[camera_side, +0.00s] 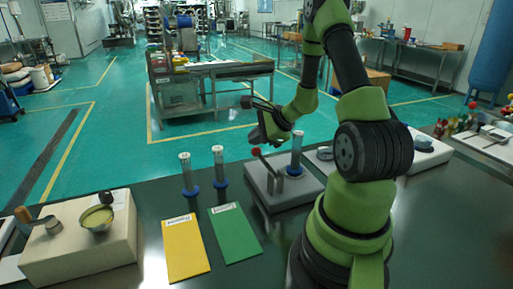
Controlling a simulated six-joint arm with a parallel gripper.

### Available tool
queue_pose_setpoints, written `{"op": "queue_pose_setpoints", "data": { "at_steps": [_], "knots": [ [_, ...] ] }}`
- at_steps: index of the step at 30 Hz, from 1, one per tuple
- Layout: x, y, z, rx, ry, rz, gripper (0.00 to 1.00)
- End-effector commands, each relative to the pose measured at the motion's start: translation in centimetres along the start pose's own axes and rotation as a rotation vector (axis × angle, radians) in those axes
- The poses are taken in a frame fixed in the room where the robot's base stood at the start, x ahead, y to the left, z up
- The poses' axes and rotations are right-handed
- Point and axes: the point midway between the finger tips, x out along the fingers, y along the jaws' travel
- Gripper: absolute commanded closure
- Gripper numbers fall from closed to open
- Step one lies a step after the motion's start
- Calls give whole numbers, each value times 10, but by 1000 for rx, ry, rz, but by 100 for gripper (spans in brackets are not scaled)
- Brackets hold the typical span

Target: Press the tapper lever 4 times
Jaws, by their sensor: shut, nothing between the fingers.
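The tapper lever (267,163) is a thin rod with a red ball on its top. It leans up to the left from a grey base block (262,193) on the dark table. A clear tube with a blue collar (297,152) stands on the same block, behind and right of the lever. My gripper (255,141) is shut and empty. It is just above the red ball in the picture; I cannot tell whether it touches it.
Two clear tubes on blue bases, one left (187,174) and one right (219,166), stand left of the block. A yellow card (185,248) and a green card (234,233) lie in front. A beige block (80,250) with a metal bowl (97,218) is at far left.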

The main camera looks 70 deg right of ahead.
Motion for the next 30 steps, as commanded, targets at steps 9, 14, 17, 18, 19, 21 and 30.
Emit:
{"op": "queue_pose_setpoints", "data": {
  "at_steps": [9, 14, 17, 18, 19, 21, 30],
  "knots": [
    [2, 1, -2, 0, 0, 0, 100],
    [3, 2, -2, 1, 0, 0, 100],
    [4, 3, -3, 0, 0, 0, 100],
    [5, 3, -3, 0, 0, 0, 100],
    [5, 3, -4, 0, 0, 0, 100],
    [6, 4, -4, 0, -1, 0, 100],
    [8, 6, -6, 0, -1, 1, 100]
  ]
}}
